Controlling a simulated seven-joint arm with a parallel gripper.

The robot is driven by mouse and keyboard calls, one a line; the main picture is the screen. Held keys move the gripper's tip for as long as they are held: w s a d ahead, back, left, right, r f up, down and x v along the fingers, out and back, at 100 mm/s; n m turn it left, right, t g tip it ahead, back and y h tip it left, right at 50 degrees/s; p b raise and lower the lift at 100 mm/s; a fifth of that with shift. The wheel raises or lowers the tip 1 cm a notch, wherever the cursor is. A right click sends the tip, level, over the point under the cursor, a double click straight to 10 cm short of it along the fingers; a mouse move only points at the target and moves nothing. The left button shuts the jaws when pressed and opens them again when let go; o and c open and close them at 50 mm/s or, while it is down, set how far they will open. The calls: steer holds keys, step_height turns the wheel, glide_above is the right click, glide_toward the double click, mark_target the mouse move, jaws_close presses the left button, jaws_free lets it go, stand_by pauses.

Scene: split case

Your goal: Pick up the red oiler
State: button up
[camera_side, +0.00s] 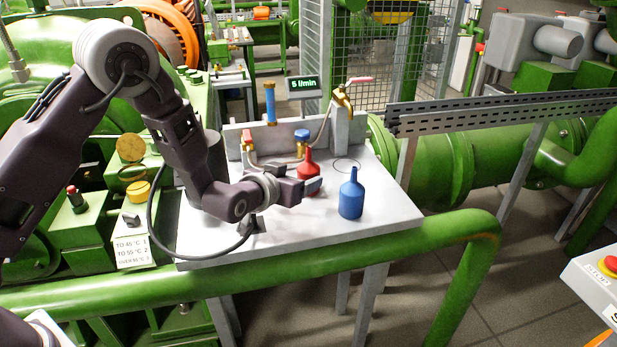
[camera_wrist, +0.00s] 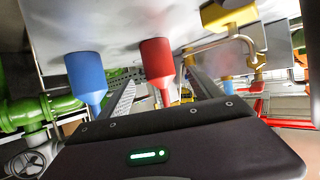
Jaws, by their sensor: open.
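The red oiler (camera_side: 308,167) stands upright on the grey worktable (camera_side: 245,245), its lower body partly hidden by a finger in the side view. My gripper (camera_side: 299,178) is low over the table at the oiler, with its fingers spread. In the wrist view, which is upside down, the red oiler (camera_wrist: 156,58) shows between the two open fingers of my gripper (camera_wrist: 160,78). I cannot tell whether either finger touches it.
A blue oiler (camera_side: 351,198) stands to the right of the red one; in the wrist view it (camera_wrist: 86,75) is just outside the left finger. Behind are a brass tap (camera_side: 343,100), a blue-topped valve (camera_side: 301,136) and a hose.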

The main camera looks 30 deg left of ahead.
mark_target(303, 175)
steer(key=x, duration=0.6)
steer(key=shift+w+f, duration=0.1)
steer(key=shift+w, duration=0.3)
steer(key=c, duration=1.6)
